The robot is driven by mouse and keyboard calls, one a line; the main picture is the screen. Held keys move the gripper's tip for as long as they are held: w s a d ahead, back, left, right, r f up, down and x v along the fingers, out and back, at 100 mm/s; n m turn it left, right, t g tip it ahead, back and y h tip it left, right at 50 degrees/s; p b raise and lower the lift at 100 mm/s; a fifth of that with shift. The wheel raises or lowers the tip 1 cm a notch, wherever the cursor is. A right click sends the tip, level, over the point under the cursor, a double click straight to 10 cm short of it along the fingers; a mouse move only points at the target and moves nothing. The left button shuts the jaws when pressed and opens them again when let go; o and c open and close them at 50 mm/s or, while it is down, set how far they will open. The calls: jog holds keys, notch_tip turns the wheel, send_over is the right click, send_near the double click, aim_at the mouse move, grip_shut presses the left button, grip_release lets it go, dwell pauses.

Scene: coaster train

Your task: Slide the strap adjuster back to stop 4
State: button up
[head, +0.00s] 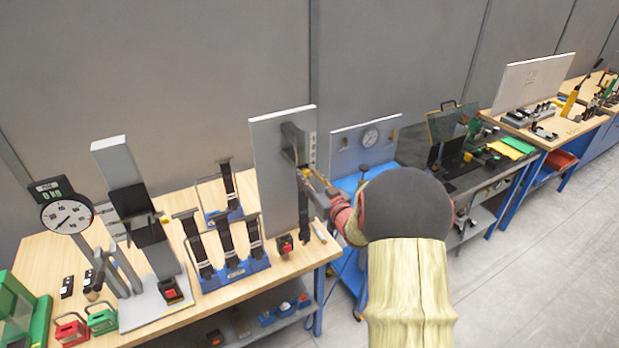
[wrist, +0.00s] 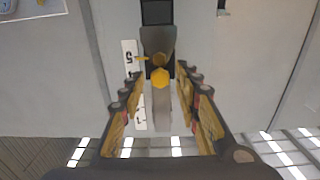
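The strap adjuster is a grey metal slider with a yellow knob (wrist: 160,77) on a dark vertical strap (wrist: 157,12) in the wrist view. A small yellow pointer (wrist: 142,59) sticks out to its left, close to the 5 on a white number plate (wrist: 129,52). The lower numbers are partly hidden by my finger. My gripper (wrist: 158,82) is open, with one finger on each side of the adjuster and gaps to both. In the head view my gripper (head: 318,186) is at the upright grey panel (head: 272,160); my arm hides part of this area.
The panel stands at the right end of a wooden bench (head: 215,300). Left of it are a blue rack with black straps (head: 232,272) and a dial scale (head: 67,217). A blue station with a gauge (head: 370,138) stands close on the right.

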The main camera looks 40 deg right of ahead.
grip_shut()
dwell(0.6)
